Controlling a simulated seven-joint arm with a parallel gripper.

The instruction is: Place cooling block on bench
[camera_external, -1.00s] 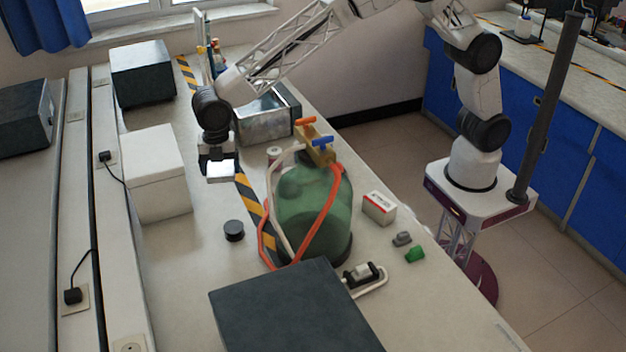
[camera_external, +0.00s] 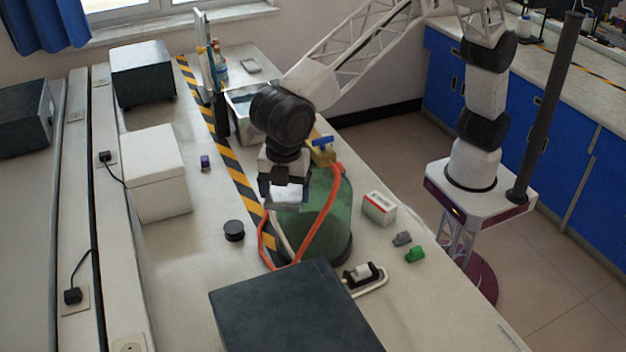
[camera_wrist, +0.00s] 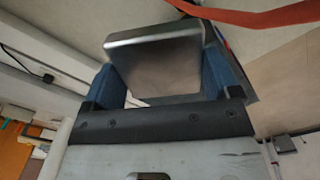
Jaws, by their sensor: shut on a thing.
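My gripper (camera_external: 285,200) is shut on a silvery metal block, the cooling block (camera_external: 290,190). It holds the block up in front of the green gas tank (camera_external: 318,225) in the external view; the exact height over the bench cannot be told. In the wrist view the block (camera_wrist: 155,62) shows a smooth grey face between the blue finger pads of the gripper (camera_wrist: 165,85). The bench (camera_external: 190,275) is a long pale worktop under the arm. My gripper hides part of the tank.
A dark flat box (camera_external: 290,315) stands at the front. A white box (camera_external: 155,175) stands left, a metal tray (camera_external: 243,125) behind. A black puck (camera_external: 234,231), a small purple item (camera_external: 205,162) and a red-white carton (camera_external: 379,208) lie around.

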